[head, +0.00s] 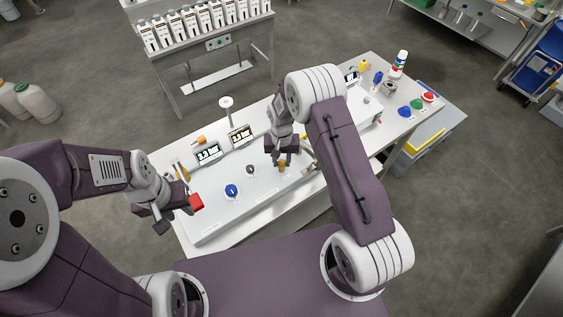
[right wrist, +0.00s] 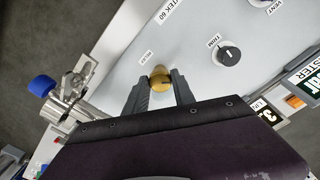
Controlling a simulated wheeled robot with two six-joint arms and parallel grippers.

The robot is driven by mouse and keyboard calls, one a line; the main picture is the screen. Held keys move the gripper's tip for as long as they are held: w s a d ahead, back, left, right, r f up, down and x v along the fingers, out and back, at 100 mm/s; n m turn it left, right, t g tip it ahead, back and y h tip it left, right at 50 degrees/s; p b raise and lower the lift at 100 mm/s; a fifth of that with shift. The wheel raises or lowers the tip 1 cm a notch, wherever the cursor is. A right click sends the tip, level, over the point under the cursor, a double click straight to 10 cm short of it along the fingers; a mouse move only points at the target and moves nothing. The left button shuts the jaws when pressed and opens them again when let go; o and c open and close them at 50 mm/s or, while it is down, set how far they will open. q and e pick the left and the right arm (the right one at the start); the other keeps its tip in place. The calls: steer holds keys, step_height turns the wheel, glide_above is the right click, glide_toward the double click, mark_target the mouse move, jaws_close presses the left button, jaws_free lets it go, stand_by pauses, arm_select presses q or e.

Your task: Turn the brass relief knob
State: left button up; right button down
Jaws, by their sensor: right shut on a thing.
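The small round brass relief knob (right wrist: 159,80) sits on the light grey panel, next to a small label, in the right wrist view. In the head view the brass knob (head: 282,168) shows just below my right gripper (head: 282,161). In the right wrist view my right gripper (right wrist: 159,88) has its two dark fingers on either side of the knob, shut on it. The fingers hide part of its sides. My left gripper (head: 174,215) is at the panel's left end, fingers apart, with nothing seen between them.
A black trim knob (right wrist: 229,54) is near the brass one. A steel fitting with a blue cap (right wrist: 42,86) stands left of my right gripper. A red part (head: 196,202) is beside my left gripper.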

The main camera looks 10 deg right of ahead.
mark_target(282, 162)
steer(key=n+b, duration=0.1)
steer(key=n, duration=0.2)
steer(key=shift+n+b, duration=0.5)
steer(key=shift+n, duration=1.1)
steer(key=c, duration=1.1)
jaws_free()
steer(key=shift+o, duration=0.2)
step_height(282, 162, up, 8)
steer(key=b, duration=0.2)
steer(key=shift+w+b, duration=0.1)
steer(key=shift+b, duration=0.2)
steer(key=shift+r, duration=0.55)
